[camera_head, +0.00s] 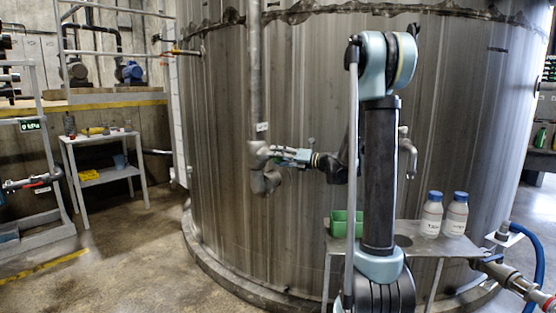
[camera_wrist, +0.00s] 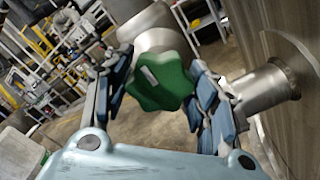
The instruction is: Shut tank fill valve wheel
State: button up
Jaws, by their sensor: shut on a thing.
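The tank fill valve wheel is a green lobed handwheel (camera_wrist: 160,80) in the middle of the wrist view. It sits in front of a grey metal valve body (camera_wrist: 150,27), with a pipe flange (camera_wrist: 270,88) running to the tank wall on the right. My gripper (camera_wrist: 158,92) has its two padded fingers on either side of the wheel and is shut on it. In the head view my gripper (camera_head: 290,156) reaches left to the valve (camera_head: 264,170) at the foot of the vertical pipe; the wheel itself is hard to make out there.
The large steel tank (camera_head: 215,130) stands directly behind my arm. A metal side table (camera_head: 425,242) at right holds a green bin (camera_head: 345,224) and white bottles with blue caps (camera_head: 432,215). A small shelf table (camera_head: 95,138) stands at left. The floor between is clear.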

jog(key=o, duration=1.1)
jog(key=shift+w+d+f, duration=0.15)
jog(key=shift+w, duration=0.1)
jog(key=shift+c, duration=0.2)
jog(key=shift+s, duration=0.1)
jog(key=v, duration=1.2)
